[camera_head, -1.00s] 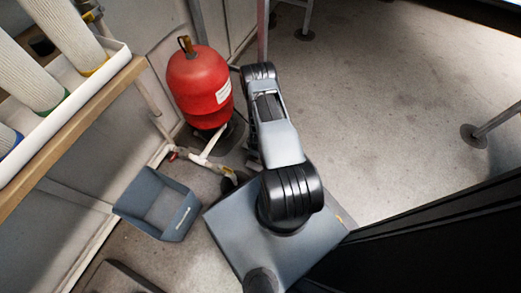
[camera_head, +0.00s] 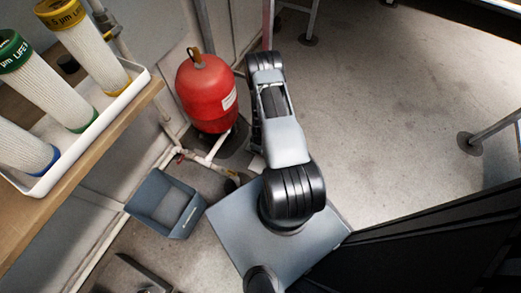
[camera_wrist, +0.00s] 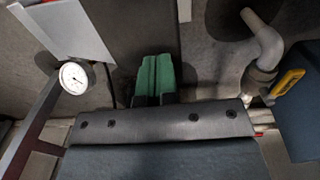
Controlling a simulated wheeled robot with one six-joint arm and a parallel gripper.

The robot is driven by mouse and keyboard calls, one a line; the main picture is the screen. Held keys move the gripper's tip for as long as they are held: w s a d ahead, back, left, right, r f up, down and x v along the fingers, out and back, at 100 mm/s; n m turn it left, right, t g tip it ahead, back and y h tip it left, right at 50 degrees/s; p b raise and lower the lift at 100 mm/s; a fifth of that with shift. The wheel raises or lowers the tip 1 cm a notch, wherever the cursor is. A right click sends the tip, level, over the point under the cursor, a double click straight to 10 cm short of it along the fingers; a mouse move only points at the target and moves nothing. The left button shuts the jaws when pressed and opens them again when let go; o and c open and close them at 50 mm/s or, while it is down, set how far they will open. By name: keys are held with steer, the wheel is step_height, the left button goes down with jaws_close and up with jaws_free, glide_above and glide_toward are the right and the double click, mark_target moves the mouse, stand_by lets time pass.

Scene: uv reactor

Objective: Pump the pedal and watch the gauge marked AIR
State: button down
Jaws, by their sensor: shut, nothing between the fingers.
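My gripper (camera_wrist: 157,75) shows in the wrist view as two green fingers pressed together, with nothing between them. In the head view it is hidden by my arm. A round white-faced gauge (camera_wrist: 76,78) is left of the fingers and apart from them; its marking and needle reading are too small to read. A dark flat panel (camera_wrist: 125,35) lies beyond the fingers; I cannot tell whether it is the pedal. In the head view, a dark piece with a pale edge (camera_head: 143,272) shows at the bottom left, partly cut off, also not clearly the pedal.
A red tank (camera_head: 207,95) stands by the wall, with white pipes (camera_head: 217,147) below it. A blue-grey open bin (camera_head: 180,229) sits on the floor. A white tray (camera_head: 130,92) of filters rests on a wooden shelf at left.

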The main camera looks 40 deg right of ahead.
steer(key=shift+r+p, duration=1.15)
steer(key=shift+r, duration=1)
steer(key=shift+d, duration=0.1)
steer(key=shift+d+f, duration=0.15)
steer(key=w+d+r+m+b, duration=0.1)
steer(key=w+d+b, duration=0.25)
steer(key=d, duration=0.25)
step_height(320, 180, up, 6)
steer(key=n+g+y, duration=0.1)
steer(key=g+y, duration=0.1)
steer(key=y, duration=0.2)
steer(key=shift+w+d+b, duration=0.25)
steer(key=shift+b, duration=0.15)
steer(key=b+x, duration=0.5)
steer(key=x, duration=0.9)
steer(key=shift+s+r, duration=0.1)
steer(key=shift+s, duration=0.05)
